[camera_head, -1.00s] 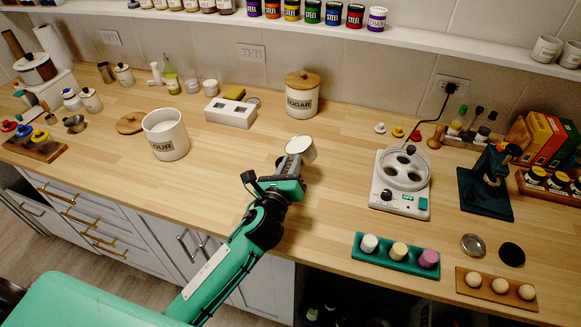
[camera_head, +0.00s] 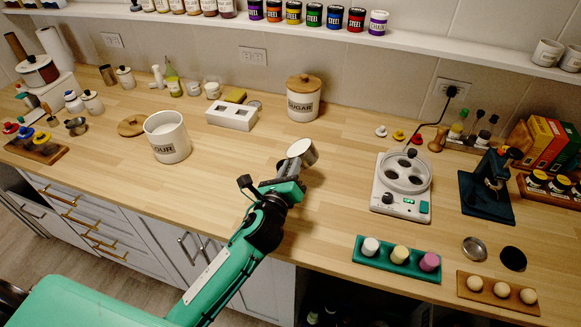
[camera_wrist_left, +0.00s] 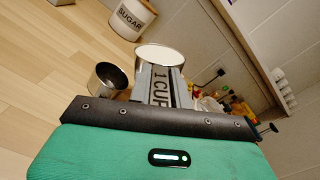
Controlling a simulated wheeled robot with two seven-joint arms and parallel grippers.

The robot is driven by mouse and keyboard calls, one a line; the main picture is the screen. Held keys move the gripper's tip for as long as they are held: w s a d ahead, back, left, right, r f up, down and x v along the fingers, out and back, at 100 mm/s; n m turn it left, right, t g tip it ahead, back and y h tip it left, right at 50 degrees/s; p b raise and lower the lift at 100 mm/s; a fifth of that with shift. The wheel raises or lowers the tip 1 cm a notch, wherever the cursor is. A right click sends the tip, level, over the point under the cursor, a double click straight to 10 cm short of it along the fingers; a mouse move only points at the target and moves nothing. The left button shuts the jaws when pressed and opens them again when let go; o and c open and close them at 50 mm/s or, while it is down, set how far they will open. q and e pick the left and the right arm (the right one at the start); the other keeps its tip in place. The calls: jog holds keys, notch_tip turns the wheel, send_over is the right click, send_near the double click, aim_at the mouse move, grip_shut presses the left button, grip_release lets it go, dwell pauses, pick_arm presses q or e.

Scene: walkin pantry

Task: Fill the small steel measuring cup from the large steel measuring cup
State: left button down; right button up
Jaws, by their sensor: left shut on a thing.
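My left gripper (camera_head: 287,180) is shut on the handle of the large steel measuring cup (camera_head: 309,157), over the middle of the counter. In the left wrist view the handle reads "1 CUP" and white contents show in the large cup (camera_wrist_left: 160,55). In the head view this cup leans with its mouth toward the left. The small steel measuring cup (camera_wrist_left: 108,78) is just left of it in the wrist view, with a dark, empty-looking interior. In the head view the small cup is mostly hidden by my gripper. My right gripper is not in view.
The flour canister (camera_head: 168,138) stands open at left, its wooden lid (camera_head: 132,126) beside it. The sugar canister (camera_head: 304,98) is behind the cups. An egg cooker (camera_head: 402,187) and a green tray (camera_head: 398,260) are at right. The counter around the cups is mostly clear.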

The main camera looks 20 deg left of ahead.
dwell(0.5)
pick_arm(q)
jog(key=shift+n, duration=0.3)
jog(key=shift+n, duration=0.3)
jog(key=shift+a, duration=0.1)
dwell(0.5)
jog(key=shift+r+p, duration=0.1)
jog(key=shift+p, duration=0.2)
jog(key=shift+n, duration=0.3)
jog(key=shift+a+n, duration=0.1)
jog(key=shift+n, duration=0.2)
